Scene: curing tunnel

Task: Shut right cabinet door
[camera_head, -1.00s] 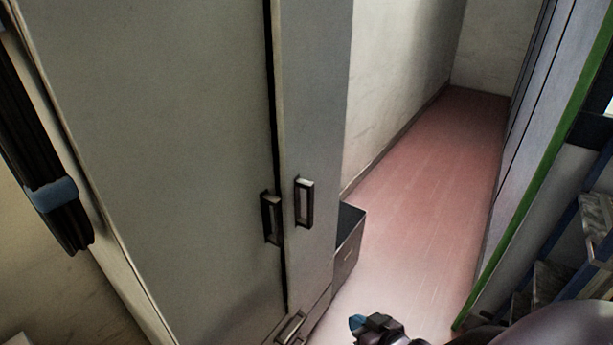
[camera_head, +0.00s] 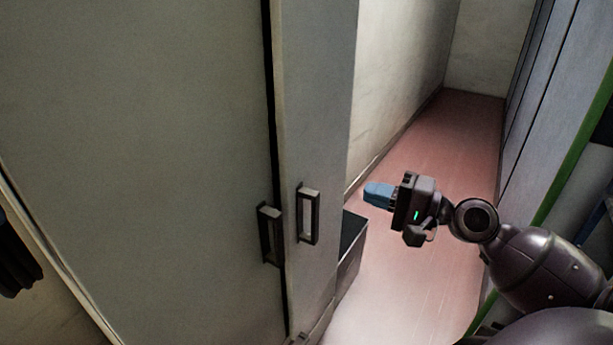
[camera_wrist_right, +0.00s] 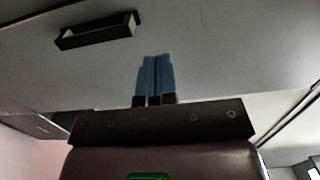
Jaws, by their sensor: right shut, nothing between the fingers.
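The cabinet's right door (camera_head: 318,110) is the narrow-looking grey panel right of a dark vertical gap. It looks slightly ajar, its light inner edge showing. Its dark handle (camera_head: 308,214) stands near that edge. The left door (camera_head: 140,150) is broad, with its own handle (camera_head: 269,234). My right gripper (camera_head: 378,194), with blue fingers, is to the right of the right door's handle, apart from it in the head view. In the right wrist view its fingers (camera_wrist_right: 155,78) are together and empty, pointing at a grey panel with a dark handle (camera_wrist_right: 95,31).
A dark-topped low box (camera_head: 351,240) stands behind the right door's edge. A reddish floor aisle (camera_head: 430,150) runs back beyond it. Grey panels with a green edge (camera_head: 560,185) line the right side. A dark object (camera_head: 15,255) is at the far left.

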